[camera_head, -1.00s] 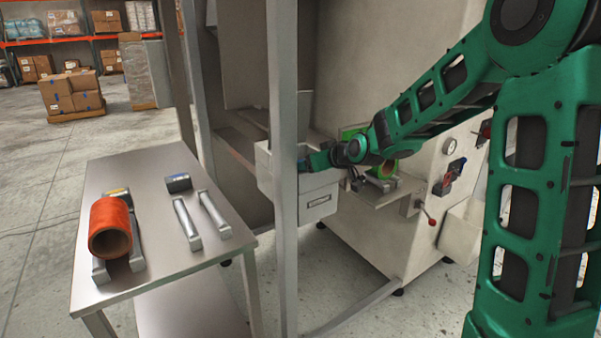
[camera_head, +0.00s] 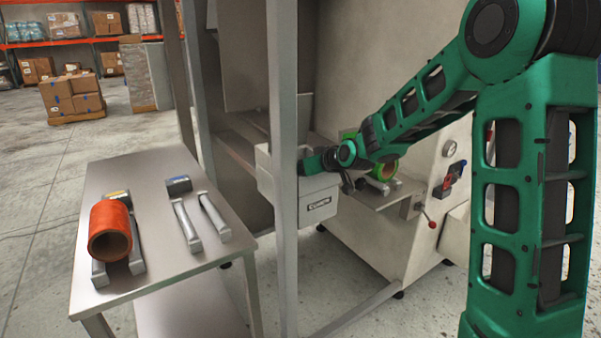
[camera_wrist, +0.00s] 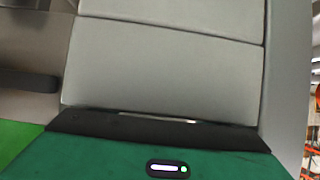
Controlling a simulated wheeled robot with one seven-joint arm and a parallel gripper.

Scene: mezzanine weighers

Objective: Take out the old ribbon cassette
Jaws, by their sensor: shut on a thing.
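I cannot identify the old ribbon cassette or see inside the grey box.
The metal table (camera_head: 150,262) at left holds an orange roll (camera_head: 110,228) on a grey cradle and two grey bars (camera_head: 212,214). The post (camera_head: 284,120) stands close to my gripper. A green-edged roll (camera_head: 387,168) and a red-knobbed lever (camera_head: 431,223) are right of the box.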

